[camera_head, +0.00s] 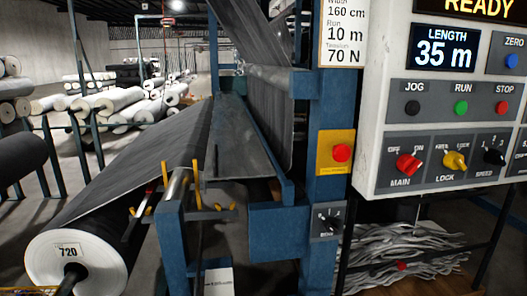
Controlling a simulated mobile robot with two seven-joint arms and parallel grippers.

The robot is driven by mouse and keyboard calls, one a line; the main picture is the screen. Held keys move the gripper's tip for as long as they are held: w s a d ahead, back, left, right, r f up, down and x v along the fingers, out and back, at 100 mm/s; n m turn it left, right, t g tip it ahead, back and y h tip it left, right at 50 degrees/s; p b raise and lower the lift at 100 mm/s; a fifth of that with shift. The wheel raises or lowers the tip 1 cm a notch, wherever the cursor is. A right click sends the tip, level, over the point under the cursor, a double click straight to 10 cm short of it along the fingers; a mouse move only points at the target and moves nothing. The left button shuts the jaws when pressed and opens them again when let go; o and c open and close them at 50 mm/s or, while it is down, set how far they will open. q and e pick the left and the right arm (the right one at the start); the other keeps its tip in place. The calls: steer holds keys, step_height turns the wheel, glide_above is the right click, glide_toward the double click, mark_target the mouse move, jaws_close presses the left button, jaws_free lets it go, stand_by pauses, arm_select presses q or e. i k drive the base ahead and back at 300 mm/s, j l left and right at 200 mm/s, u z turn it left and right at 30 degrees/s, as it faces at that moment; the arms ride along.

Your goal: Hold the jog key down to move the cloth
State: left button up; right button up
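The jog key is a small black button (411,108) under the label JOG, on the control panel at the right. The green RUN button (461,107) and the red STOP button (502,107) sit to its right. The display above them (445,51) reads LENGTH 35 m, and a screen at the top reads READY. The grey cloth (140,160) runs from a large white-ended roll (75,262) marked 720 up into the blue machine frame. Neither of my grippers shows in the head view.
Below the buttons are a red MAIN switch (408,164), a yellow LOCK switch (454,161) and a black SPEED knob (494,156). A red button on a yellow plate (341,152) is on the blue post. Grey scraps (400,250) lie under the panel. Racked rolls stand at left.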

mark_target(413, 108)
steer(key=z, duration=1.25)
